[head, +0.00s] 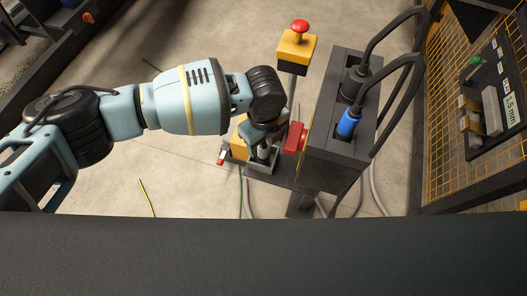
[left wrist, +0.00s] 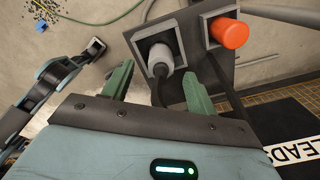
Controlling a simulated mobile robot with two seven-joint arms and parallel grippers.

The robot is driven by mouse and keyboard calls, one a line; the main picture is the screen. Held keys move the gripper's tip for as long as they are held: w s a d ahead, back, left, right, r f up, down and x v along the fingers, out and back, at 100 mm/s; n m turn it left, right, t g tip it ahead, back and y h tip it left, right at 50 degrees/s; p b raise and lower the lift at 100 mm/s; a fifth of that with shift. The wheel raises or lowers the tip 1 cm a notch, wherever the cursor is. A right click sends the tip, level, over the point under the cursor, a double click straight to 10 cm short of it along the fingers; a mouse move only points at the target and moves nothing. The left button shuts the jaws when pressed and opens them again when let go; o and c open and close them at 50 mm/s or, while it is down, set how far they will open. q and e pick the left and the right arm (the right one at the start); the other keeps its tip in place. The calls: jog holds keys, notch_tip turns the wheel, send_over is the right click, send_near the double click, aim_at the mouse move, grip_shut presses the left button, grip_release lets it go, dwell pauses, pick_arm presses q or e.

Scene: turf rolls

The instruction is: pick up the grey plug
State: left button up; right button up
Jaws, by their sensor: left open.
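The grey plug (left wrist: 160,58) sits in a square grey-framed socket (left wrist: 139,39) in the left wrist view, with a dark cable coming from its near end. In the head view the plug (head: 264,151) shows partly under my gripper, above a low grey socket box (head: 262,165). My left gripper (left wrist: 157,82) is open. Its two green fingers lie to either side of the plug's near end and cable, and I see no clear contact. The left gripper (head: 263,137) also shows in the head view, reaching down over the plug. My right gripper is in neither view.
Just right of my gripper stands a dark panel (head: 335,150) with a blue plug (head: 348,122), a dark plug (head: 355,82) and thick cables. A yellow box with a red button (head: 299,26) stands behind.

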pick_arm(q)
jog(key=shift+f, duration=1.45)
jog(key=shift+c, duration=0.2)
jog(key=c, duration=1.1)
notch_tip(320, 180, up, 10)
jog(key=p, duration=0.1)
